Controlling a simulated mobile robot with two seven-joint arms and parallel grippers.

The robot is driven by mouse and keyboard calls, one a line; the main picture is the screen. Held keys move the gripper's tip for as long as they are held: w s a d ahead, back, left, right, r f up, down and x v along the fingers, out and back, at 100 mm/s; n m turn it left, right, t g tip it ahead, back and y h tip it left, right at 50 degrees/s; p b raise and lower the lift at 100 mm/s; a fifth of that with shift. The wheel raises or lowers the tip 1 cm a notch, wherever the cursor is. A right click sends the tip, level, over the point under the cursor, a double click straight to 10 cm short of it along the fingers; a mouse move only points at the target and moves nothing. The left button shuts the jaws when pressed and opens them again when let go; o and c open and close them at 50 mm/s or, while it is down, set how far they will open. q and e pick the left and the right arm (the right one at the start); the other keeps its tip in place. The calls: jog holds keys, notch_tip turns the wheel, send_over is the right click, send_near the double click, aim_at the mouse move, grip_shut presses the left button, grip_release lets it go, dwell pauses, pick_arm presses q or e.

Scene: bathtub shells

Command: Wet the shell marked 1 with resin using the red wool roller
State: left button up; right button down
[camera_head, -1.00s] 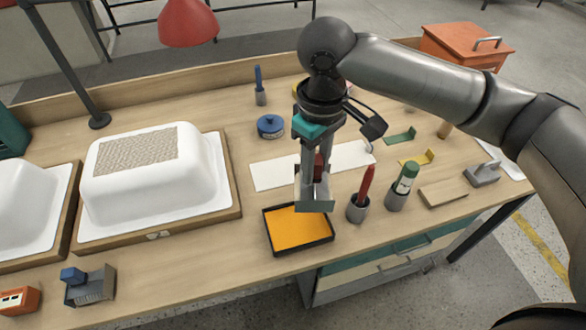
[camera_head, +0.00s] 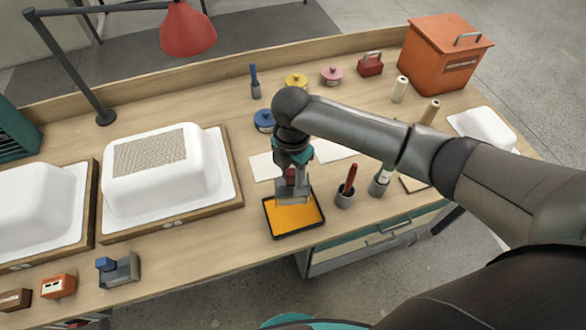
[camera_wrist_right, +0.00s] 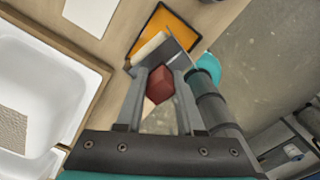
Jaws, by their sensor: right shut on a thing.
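My right gripper (camera_head: 292,180) is shut on a tool with a red handle (camera_wrist_right: 160,88), held over the back part of the resin tray. In the right wrist view a pale roller head (camera_wrist_right: 149,48) shows beyond the fingers, over the tray's orange resin. I cannot tell whether it touches the resin. The black-rimmed tray (camera_head: 268,222) stands near the bench's front edge. A white shell (camera_head: 205,170) with a grey-beige mat on top sits on a wooden board, left of the tray. A second white shell (camera_head: 40,205) stands at the far left. Their marks are unreadable. My left gripper is not in view.
A grey cup with a red-handled tool (camera_head: 347,185) and a cup with a bottle (camera_head: 381,180) stand right of the tray. White sheets (camera_head: 264,167) lie behind it. A red lamp (camera_head: 187,30) hangs over the back. Bare bench lies between shell and tray.

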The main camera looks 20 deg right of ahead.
aim_at(293, 190)
jog(key=shift+s+f+n+p, duration=0.25)
jog(key=shift+n+p, duration=0.05)
jog(key=shift+n, duration=0.6)
jog(key=shift+f+n, duration=0.25)
jog(key=shift+n, duration=0.05)
notch_tip(293, 190, down, 6)
jog(key=b, duration=0.6)
jog(key=shift+f+b, duration=0.8)
jog(key=shift+f, duration=0.6)
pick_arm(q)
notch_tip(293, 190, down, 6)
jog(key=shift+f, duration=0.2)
pick_arm(e)
notch_tip(293, 190, up, 7)
jog(key=p, duration=0.7)
jog(key=shift+f, duration=0.1)
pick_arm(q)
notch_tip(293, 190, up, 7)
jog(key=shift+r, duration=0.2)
pick_arm(e)
jog(key=shift+f, duration=0.1)
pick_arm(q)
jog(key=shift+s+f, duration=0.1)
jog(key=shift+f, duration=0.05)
pick_arm(e)
jog(key=shift+s+f, duration=0.1)
